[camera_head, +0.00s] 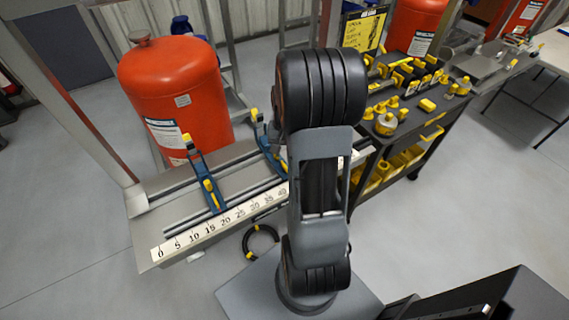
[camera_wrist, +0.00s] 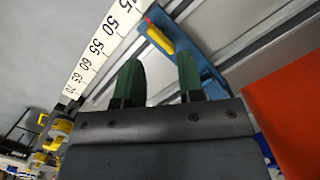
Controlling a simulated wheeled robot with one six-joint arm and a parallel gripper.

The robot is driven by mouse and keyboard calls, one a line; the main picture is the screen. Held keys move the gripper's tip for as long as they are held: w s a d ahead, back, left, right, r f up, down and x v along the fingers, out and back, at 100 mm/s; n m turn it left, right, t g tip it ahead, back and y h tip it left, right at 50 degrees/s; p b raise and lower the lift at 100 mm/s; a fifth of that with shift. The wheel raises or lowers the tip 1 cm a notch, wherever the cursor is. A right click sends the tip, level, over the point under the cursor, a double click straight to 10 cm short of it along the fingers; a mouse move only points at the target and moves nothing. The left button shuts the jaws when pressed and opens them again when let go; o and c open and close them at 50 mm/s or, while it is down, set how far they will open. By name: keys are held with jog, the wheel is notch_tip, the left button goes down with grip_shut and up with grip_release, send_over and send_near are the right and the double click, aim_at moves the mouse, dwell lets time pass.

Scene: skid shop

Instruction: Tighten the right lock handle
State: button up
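A blue clamp (camera_wrist: 187,42) with a yellow lock handle (camera_wrist: 160,40) shows in the wrist view, beside the scale near the 45 and 50 marks. By its place on the scale it looks like the right clamp, whose blue body (camera_head: 270,152) is partly hidden by my arm in the head view. My gripper (camera_wrist: 158,62) has two green fingers standing apart with nothing between them. The handle lies just beyond the fingertips, apart from them as far as I can tell. My gripper is hidden behind my arm in the head view. The left clamp (camera_head: 202,175) has a yellow handle (camera_head: 209,190).
The rail bench with its white scale (camera_head: 205,228) runs in front of me. A red tank (camera_head: 175,90) stands behind it; an orange-red surface (camera_wrist: 285,115) fills the wrist view's right. A dark cart (camera_head: 435,122) with yellow parts stands right. A black cable ring (camera_head: 262,238) lies below.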

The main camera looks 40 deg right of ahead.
jog(key=m, duration=0.2)
jog(key=m+p, duration=0.1)
jog(key=m, duration=0.1)
jog(key=shift+r+t, duration=0.3)
jog(key=shift+r, duration=0.05)
jog(key=shift+m+y, duration=0.3)
jog(key=shift+m, duration=1.1)
jog(key=m, duration=0.1)
jog(key=r+m+p, duration=0.1)
jog(key=shift+m+t, duration=0.3)
jog(key=shift+t, duration=0.1)
jog(key=shift+m+p, duration=0.35)
jog(key=shift+m, duration=0.45)
